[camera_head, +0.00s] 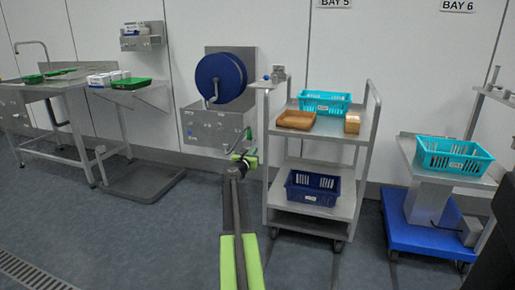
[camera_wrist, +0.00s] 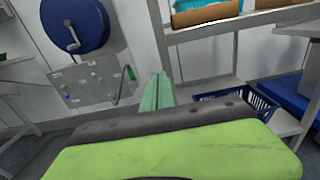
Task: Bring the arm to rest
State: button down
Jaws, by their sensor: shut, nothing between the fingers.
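My arm reaches forward from the bottom centre of the head view, with green covers on its links. My gripper (camera_head: 243,158) is at its far end, in front of the hose reel's steel panel and just left of the trolley. It is shut and holds nothing. In the wrist view, green finger parts of my gripper (camera_wrist: 157,92) stick up past a dark bar and a broad green cover. No object shows at the fingertips.
A steel trolley (camera_head: 310,218) holds a teal basket (camera_head: 324,101), a brown tray (camera_head: 296,119) and a lower blue basket (camera_head: 313,188). A blue hose reel (camera_head: 221,78) hangs behind. Another teal basket (camera_head: 453,155) stands at right. Floor at left front is clear.

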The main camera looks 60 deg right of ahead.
jog(key=shift+a, duration=0.3)
